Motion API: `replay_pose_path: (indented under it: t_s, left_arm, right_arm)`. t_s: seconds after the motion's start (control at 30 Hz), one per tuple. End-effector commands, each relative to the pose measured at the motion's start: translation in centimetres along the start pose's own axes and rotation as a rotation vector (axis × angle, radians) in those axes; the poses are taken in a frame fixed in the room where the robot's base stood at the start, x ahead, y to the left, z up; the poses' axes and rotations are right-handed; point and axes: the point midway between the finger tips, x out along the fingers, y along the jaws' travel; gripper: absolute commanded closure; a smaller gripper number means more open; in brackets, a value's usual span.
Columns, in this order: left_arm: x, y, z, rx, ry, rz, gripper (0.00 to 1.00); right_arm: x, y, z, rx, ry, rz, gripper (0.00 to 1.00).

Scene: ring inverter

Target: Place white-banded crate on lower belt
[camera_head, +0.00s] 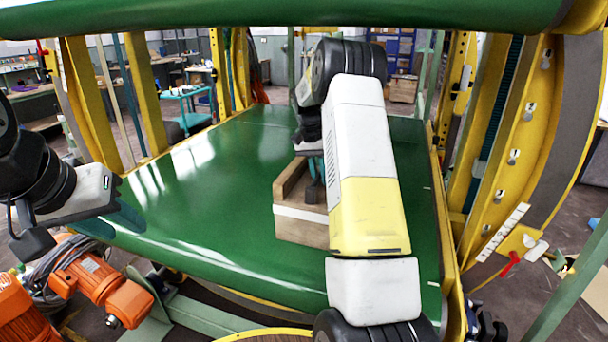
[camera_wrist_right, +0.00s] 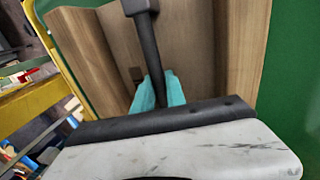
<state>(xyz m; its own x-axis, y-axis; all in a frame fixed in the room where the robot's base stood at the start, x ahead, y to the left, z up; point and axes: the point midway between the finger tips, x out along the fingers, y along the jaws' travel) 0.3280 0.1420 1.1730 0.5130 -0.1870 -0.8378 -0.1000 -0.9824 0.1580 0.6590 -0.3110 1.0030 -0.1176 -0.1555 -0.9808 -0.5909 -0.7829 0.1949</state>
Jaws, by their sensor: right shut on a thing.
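The white-banded crate (camera_head: 302,227) is a brown, open-topped wooden box with a white stripe on its front. In the head view it is over the right half of the lower green belt (camera_head: 215,190); I cannot tell whether it touches the belt. My right arm hides its right side. My right gripper (camera_head: 313,184) reaches down into the crate and is shut on it. In the right wrist view the teal fingers (camera_wrist_right: 157,94) are among the crate's wooden walls (camera_wrist_right: 215,60). My left gripper (camera_head: 118,220) is over the belt's left edge, apart from the crate; its opening is unclear.
A green upper belt (camera_head: 270,12) crosses above the lower one. Yellow ring frames (camera_head: 505,150) stand on both sides. Orange motors (camera_head: 95,285) sit at the front left. The belt's left and middle are clear.

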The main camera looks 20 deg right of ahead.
Motion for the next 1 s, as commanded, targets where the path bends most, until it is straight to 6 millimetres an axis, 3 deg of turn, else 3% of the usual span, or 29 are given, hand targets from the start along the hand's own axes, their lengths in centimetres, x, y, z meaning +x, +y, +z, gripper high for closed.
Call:
replay_pose_path:
  t_s: [0.27, 0.3, 0.4, 0.77, 1.0]
  left_arm:
    - [0.0, 0.0, 0.0, 0.000, 0.000, 0.000, 0.64]
    - [0.0, 0.0, 0.0, 0.000, 0.000, 0.000, 0.64]
    - [0.0, 0.0, 0.0, 0.000, 0.000, 0.000, 0.64]
    - [0.0, 0.0, 0.0, 0.000, 0.000, 0.000, 0.64]
    - [0.0, 0.0, 0.0, 0.000, 0.000, 0.000, 0.64]
  right_arm:
    - [0.1, -0.1, 0.0, 0.000, 0.002, -0.001, 1.00]
    - [0.2, -0.1, 0.0, 0.000, 0.000, -0.001, 0.76]
    - [0.2, -0.1, 0.0, 0.000, 0.000, -0.001, 0.62]
    - [-0.4, 0.0, 0.0, 0.000, 0.001, -0.001, 0.62]
    - [-4.2, -0.1, -0.1, 0.000, 0.003, -0.003, 0.62]
